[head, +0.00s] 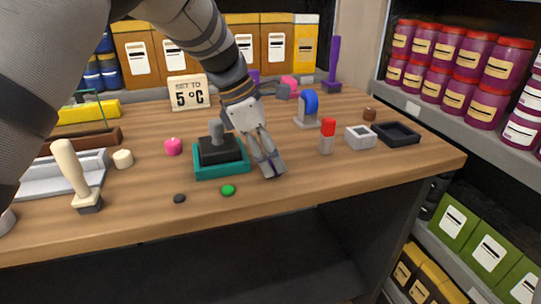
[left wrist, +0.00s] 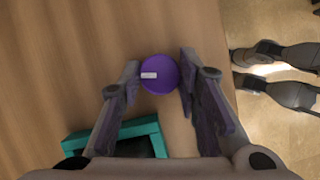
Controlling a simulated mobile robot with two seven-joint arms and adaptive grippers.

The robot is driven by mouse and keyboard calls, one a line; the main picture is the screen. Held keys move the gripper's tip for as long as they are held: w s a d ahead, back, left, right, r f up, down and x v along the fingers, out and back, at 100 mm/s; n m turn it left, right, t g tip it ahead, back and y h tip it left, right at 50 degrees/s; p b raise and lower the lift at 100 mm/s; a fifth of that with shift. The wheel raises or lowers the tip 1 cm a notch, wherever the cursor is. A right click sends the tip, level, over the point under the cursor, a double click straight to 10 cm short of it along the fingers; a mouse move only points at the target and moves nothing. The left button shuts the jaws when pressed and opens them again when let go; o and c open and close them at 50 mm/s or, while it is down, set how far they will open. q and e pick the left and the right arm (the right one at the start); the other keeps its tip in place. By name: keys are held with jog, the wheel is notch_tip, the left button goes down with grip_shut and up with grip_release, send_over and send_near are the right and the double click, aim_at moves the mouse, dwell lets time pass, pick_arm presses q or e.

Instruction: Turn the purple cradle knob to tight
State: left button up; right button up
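The purple knob (left wrist: 159,74) is a round disc with a small white mark on its left half. It lies over the wooden table, near the edge, in the left wrist view. My left gripper (left wrist: 160,66) is open, with one finger on each side of the knob and narrow gaps between. In the head view my left gripper (head: 272,168) points down at the table's front, right of the teal base, and mostly hides the knob. My right gripper (left wrist: 240,71) shows at the right of the left wrist view, apart over the floor, its two fingers separated.
The teal base with a black block (head: 221,171) stands close left of my left gripper. A green button (head: 228,190) and a black one (head: 179,198) lie in front. A red-topped block (head: 327,135) and a blue-topped part (head: 309,106) stand to the right.

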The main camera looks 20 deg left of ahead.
jog(key=shift+s+f, duration=0.1)
pick_arm(q)
jog(key=m, duration=0.2)
jog(key=m+g+b, duration=0.1)
jog(key=shift+w+f+m+g, duration=0.2)
jog(key=shift+m+g, duration=0.1)
jog(key=shift+m, duration=0.1)
jog(key=m+g+b, duration=0.1)
jog(key=m, duration=0.3)
jog(key=shift+w+f+m+g+b, duration=0.1)
jog(key=shift+m+g+b, duration=0.2)
jog(key=shift+g+b, duration=0.1)
jog(key=m+g+y+b, duration=0.1)
jog(key=m, duration=0.3)
jog(key=shift+d+b, duration=0.1)
jog(key=shift+b, duration=0.3)
jog(key=shift+m+g+y+b, duration=0.4)
jog(key=shift+m+g+b, duration=0.1)
jog(key=shift+m, duration=0.8)
pick_arm(e)
jog(key=s+f+g, duration=0.2)
jog(key=s+f, duration=0.4)
jog(key=shift+s+f+g, duration=0.2)
jog(key=shift+f+g, duration=0.1)
pick_arm(q)
jog(key=shift+r, duration=0.25)
pick_arm(e)
jog(key=shift+s+f, duration=0.1)
